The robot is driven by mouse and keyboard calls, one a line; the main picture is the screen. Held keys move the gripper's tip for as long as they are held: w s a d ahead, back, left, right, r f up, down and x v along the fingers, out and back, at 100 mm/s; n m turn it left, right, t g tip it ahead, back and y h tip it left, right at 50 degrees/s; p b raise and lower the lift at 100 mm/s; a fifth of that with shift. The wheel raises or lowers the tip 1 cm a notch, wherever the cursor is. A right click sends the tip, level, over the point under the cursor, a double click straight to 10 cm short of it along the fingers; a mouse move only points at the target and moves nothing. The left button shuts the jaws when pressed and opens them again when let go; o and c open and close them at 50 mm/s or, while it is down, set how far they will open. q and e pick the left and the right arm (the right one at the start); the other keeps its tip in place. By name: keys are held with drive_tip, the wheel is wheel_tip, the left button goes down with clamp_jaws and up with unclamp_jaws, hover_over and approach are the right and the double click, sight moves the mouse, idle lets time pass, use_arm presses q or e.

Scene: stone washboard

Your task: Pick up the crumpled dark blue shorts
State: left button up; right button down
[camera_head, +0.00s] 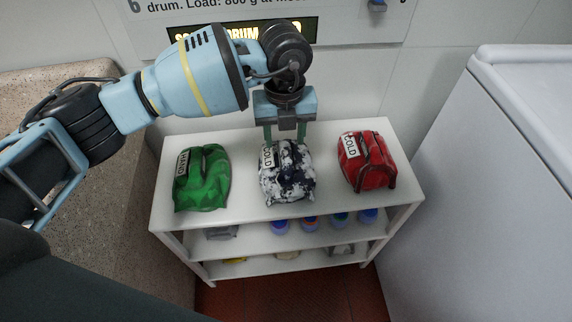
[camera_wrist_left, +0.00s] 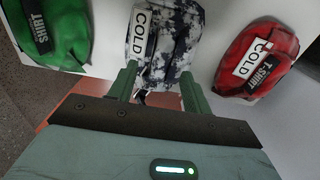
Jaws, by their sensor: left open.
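A crumpled dark blue and white mottled bundle (camera_head: 288,178) lies in the middle of the shelf top, with a white COLD label on its left side. It appears to be the shorts. The bundle also shows at the top of the left wrist view (camera_wrist_left: 172,45). My left gripper (camera_head: 285,133) is open and empty, fingers pointing down at the bundle's back edge. In the left wrist view its two green fingers (camera_wrist_left: 158,88) are spread toward the near end of the bundle. I cannot tell whether they touch it. My right gripper is not in view.
A green shirt bundle (camera_head: 202,178) lies left and a red T-shirt bundle (camera_head: 367,161) right on the white shelf unit (camera_head: 239,150). Several blue containers stand on its lower shelf. A stone counter (camera_head: 110,235) is at left, a white appliance (camera_head: 490,190) at right.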

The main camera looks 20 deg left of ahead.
sight(286, 152)
use_arm(q)
wheel_tip(286, 152, down, 5)
drive_tip(key=shift+w+d+f+b, duration=0.1)
drive_tip(key=shift+d+b, duration=0.05)
drive_tip(key=shift+b, duration=0.45)
drive_tip(key=shift+c, duration=0.4)
clamp_jaws()
idle(0.6)
